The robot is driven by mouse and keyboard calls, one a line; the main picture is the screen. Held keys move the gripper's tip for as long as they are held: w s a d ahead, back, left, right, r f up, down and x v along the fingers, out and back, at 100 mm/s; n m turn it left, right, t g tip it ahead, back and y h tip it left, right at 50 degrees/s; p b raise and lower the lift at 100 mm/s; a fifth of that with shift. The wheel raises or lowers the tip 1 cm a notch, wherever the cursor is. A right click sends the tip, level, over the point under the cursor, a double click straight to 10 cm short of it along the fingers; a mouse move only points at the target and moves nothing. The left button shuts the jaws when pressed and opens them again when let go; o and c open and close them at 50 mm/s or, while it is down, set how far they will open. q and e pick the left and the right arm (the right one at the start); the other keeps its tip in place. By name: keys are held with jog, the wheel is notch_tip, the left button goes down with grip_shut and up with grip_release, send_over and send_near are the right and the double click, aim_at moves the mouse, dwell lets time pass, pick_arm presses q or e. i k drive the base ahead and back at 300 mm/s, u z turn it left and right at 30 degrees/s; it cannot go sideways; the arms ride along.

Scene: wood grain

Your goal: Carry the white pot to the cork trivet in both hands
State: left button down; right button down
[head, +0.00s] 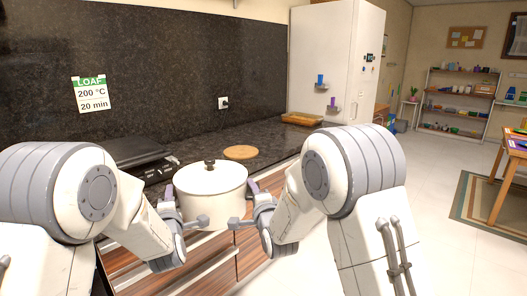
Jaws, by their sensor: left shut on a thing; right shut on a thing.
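The white pot (212,205) with its lid and dark knob is upright between my two grippers, in front of the counter edge in the head view. My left gripper (176,212) is shut on its left side, where a handle is mostly hidden by the fingers. My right gripper (253,205) is shut on its right side in the same way. The round cork trivet (240,152) lies flat on the dark counter, beyond the pot and a little to its right. Nothing stands on the trivet.
The dark counter (275,141) has bare room around the trivet. A black appliance (137,155) stands at the left of the counter. A wooden tray (301,118) lies at the far end by the white cabinet (333,60). Wooden drawers are below.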

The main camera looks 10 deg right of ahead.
aim_at(242, 150)
jog(key=z, duration=0.45)
jog(key=i, duration=0.45)
jog(key=z, duration=1)
jog(key=i, duration=1.55)
jog(key=u, duration=0.6)
jog(key=i, duration=0.5)
jog(key=u, duration=1)
jog(key=i, duration=0.45)
jog(key=u, duration=0.45)
